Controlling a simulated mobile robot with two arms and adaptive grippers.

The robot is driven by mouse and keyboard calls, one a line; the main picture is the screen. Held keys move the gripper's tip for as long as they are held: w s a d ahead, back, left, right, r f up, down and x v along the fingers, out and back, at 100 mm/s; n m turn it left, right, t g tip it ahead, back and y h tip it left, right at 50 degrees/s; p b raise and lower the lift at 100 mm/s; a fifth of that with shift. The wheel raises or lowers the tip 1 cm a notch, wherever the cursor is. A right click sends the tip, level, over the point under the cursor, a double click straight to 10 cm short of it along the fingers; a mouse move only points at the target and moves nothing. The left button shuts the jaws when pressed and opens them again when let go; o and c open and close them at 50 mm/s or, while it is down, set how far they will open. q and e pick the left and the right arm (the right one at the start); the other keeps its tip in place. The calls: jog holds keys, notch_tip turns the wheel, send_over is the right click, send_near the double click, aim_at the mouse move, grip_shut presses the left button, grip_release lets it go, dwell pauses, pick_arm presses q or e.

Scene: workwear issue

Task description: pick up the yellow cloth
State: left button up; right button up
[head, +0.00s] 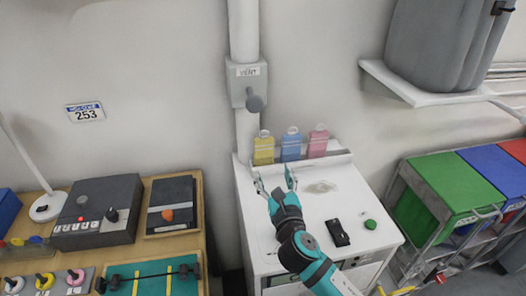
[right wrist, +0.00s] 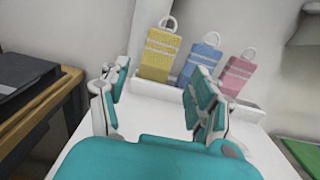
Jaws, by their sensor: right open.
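The yellow cloth (head: 264,150) stands upright at the back of the white cabinet top, leftmost in a row of three hanging or propped cloths. It has pale bands and a ring at its top. It also shows in the right wrist view (right wrist: 160,55), beyond and between my fingertips. My right gripper (head: 274,180) is open and empty, in front of the yellow cloth and apart from it. Its two fingers also show in the right wrist view (right wrist: 160,85). My left gripper is not in view.
A blue cloth (head: 291,147) and a pink cloth (head: 318,143) stand right of the yellow one. A low rim (right wrist: 245,105) runs along the cabinet's back. A black device (head: 337,232) and green button (head: 370,224) sit on the cabinet top (head: 310,208). A wooden bench (head: 200,240) stands left.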

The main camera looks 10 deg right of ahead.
aim_at(264, 150)
jog(key=w, duration=0.8)
jog(key=shift+w+p, duration=0.3)
jog(key=w, duration=0.4)
jog(key=shift+w+d+f, duration=0.1)
jog(key=shift+w+f, duration=0.05)
jog(key=shift+f, duration=0.15)
jog(key=shift+w, duration=0.2)
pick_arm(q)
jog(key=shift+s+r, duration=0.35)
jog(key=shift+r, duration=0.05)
pick_arm(e)
jog(key=c, duration=0.7)
